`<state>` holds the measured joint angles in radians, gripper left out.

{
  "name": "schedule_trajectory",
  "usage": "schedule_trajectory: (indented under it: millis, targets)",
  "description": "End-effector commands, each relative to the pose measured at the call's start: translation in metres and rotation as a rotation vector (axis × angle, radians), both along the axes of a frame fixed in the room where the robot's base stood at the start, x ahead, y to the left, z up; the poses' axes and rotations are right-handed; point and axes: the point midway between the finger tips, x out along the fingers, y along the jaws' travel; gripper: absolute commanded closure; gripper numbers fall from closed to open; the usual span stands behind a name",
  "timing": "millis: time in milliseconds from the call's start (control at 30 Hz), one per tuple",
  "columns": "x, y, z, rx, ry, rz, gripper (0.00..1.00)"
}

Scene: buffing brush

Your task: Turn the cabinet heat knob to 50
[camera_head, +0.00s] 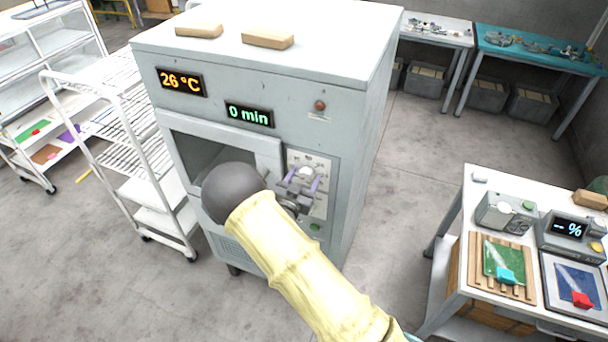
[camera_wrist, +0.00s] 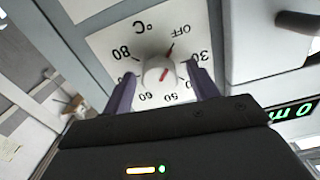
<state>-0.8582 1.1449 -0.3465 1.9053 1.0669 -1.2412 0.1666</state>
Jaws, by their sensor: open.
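The heat knob (camera_wrist: 160,75) is a round white knob with a red pointer on a white dial plate (camera_wrist: 110,45) marked OFF, 30 to 80 and °C. The pointer is turned towards OFF. My gripper (camera_wrist: 162,72) is open, with one purple finger on each side of the knob; I cannot tell whether either touches it. In the head view my gripper (camera_head: 301,181) is in front of the cabinet's control panel (camera_head: 311,160) and hides part of it. The grey cabinet (camera_head: 365,130) shows 26 °C on its upper display (camera_head: 181,82).
A second display (camera_head: 249,115) reads 0 min. A white wire-shelf trolley (camera_head: 125,125) stands close to the cabinet's left. A work table (camera_head: 480,195) with devices and brushes is at the right. Floor between table and cabinet is clear.

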Motion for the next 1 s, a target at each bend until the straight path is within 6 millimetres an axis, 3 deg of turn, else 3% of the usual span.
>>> schedule_trajectory:
  millis: [233,467,500,1000]
  targets:
    - [0.0009,-0.0004,-0.0005,0.000,0.000,0.000,0.41]
    - [0.0007,-0.0003,-0.0004,0.000,0.000,0.000,0.84]
    - [0.0006,-0.0003,-0.0004,0.000,0.000,0.000,0.86]
    - [0.0009,-0.0008,-0.0044,0.077,-0.029,-0.002,0.86]
